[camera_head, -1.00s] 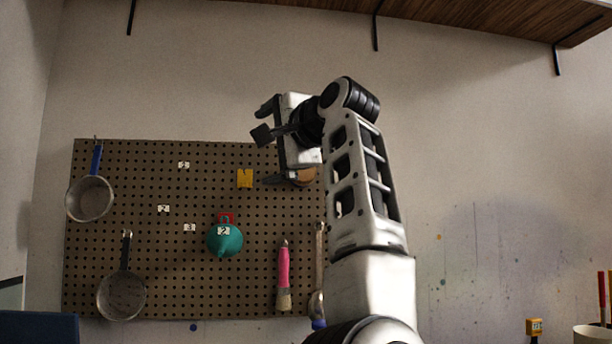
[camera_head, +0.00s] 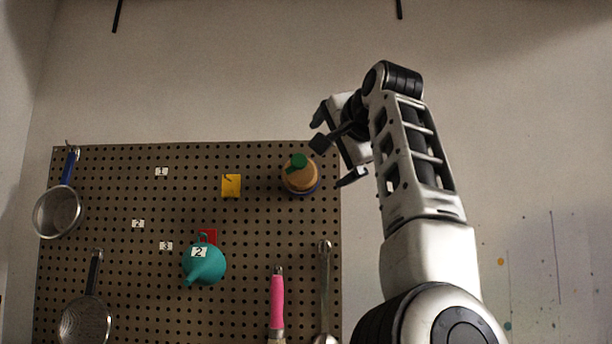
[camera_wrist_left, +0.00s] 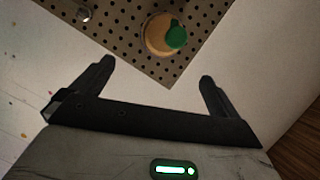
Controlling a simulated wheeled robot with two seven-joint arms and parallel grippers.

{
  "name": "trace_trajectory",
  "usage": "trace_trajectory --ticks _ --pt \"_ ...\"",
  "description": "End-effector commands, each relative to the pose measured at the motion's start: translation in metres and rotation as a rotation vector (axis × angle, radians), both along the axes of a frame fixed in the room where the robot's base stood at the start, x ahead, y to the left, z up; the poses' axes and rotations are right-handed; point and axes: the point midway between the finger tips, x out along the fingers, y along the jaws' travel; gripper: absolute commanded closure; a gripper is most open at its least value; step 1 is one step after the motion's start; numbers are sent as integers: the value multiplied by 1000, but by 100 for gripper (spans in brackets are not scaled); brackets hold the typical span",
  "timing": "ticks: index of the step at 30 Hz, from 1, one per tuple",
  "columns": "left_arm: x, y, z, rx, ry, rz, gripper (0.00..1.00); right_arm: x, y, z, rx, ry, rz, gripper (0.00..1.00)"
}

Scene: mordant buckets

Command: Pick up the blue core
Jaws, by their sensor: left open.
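A round tan item (camera_head: 300,178) with a green piece (camera_head: 298,161) on its front and a dark blue rim (camera_head: 312,189) below hangs near the pegboard's upper right corner. I cannot tell whether that blue part is the blue core; no other clear candidate shows. My left gripper (camera_head: 335,160) is open and empty, just right of the tan item and apart from it. In the left wrist view, the tan item (camera_wrist_left: 158,35) shows beyond the open fingers (camera_wrist_left: 156,72), with the green piece at its right. My right gripper is not in view.
Bare wall (camera_head: 540,130) lies to the right.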

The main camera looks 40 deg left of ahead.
Motion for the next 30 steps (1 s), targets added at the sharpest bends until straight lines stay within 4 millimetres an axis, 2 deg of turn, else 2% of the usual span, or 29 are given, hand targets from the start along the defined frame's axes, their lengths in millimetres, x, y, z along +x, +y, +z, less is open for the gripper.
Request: trace_trajectory --ticks 3,9,14,24,30 --pt "13 25 -3 0 4 3 0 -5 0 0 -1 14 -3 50" --pt "28 51 -8 0 3 1 0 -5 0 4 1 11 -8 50" --pt "32 59 -9 1 2 1 0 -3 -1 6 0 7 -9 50" --pt "51 100 -13 1 3 2 0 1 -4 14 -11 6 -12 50" --pt "54 104 -15 1 2 0 0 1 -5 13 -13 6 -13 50"
